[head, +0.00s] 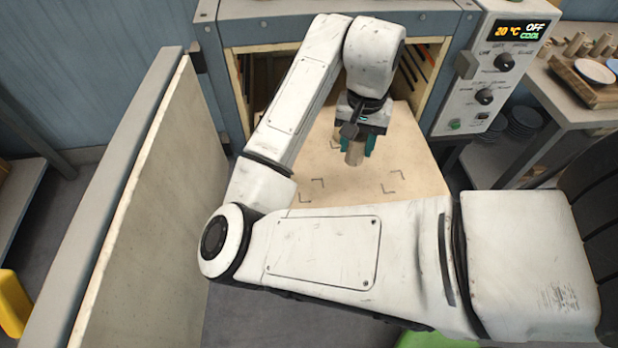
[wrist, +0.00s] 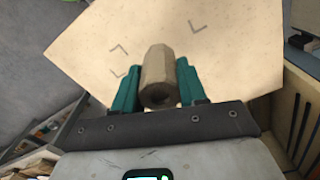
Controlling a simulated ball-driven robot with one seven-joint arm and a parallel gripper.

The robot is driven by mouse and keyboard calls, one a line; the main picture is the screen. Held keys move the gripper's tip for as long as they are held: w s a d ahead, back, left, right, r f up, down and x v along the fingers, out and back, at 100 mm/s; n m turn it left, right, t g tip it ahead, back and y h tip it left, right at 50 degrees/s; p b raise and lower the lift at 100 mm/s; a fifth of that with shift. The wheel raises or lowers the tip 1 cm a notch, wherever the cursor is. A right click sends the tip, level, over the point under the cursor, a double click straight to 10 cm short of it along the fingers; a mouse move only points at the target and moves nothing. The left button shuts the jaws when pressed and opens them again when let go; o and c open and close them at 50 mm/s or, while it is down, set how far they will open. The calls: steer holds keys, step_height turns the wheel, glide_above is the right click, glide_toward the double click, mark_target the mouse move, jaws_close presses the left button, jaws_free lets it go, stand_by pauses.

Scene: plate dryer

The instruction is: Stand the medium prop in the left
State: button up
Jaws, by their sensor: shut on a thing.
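The prop (wrist: 157,72) is a short brown-grey post with flat sides and a hole in its end. My gripper (wrist: 158,82) has its green fingers shut on it, one on each side, in the wrist view. In the head view my gripper (head: 357,144) points down over the pale shelf (head: 330,185) at the mouth of the dryer, and the prop (head: 354,155) shows below the fingers, roughly upright. I cannot tell whether its foot touches the shelf. Dark corner marks show on the shelf at left (head: 312,190) and right (head: 393,188).
The open dryer door (head: 135,200) stands at the left. The control panel (head: 492,70) is at the right of the opening. The shelf around the prop is clear.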

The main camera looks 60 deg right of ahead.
steer(key=w+a+f, duration=0.1)
steer(key=w+f, duration=0.1)
steer(key=w+a+f, duration=0.2)
steer(key=w+f, duration=0.1)
steer(key=w+a+f, duration=0.2)
steer(key=shift+w+f, duration=0.15)
steer(key=shift+f, duration=0.05)
steer(key=shift+w+a+f, duration=0.1)
steer(key=shift+a+f, duration=0.05)
steer(key=shift+f, duration=1.65)
steer(key=shift+f, duration=0.15)
steer(key=o, duration=1.2)
steer(key=shift+c, duration=0.2)
step_height(320, 180, up, 12)
steer(key=shift+r, duration=0.2)
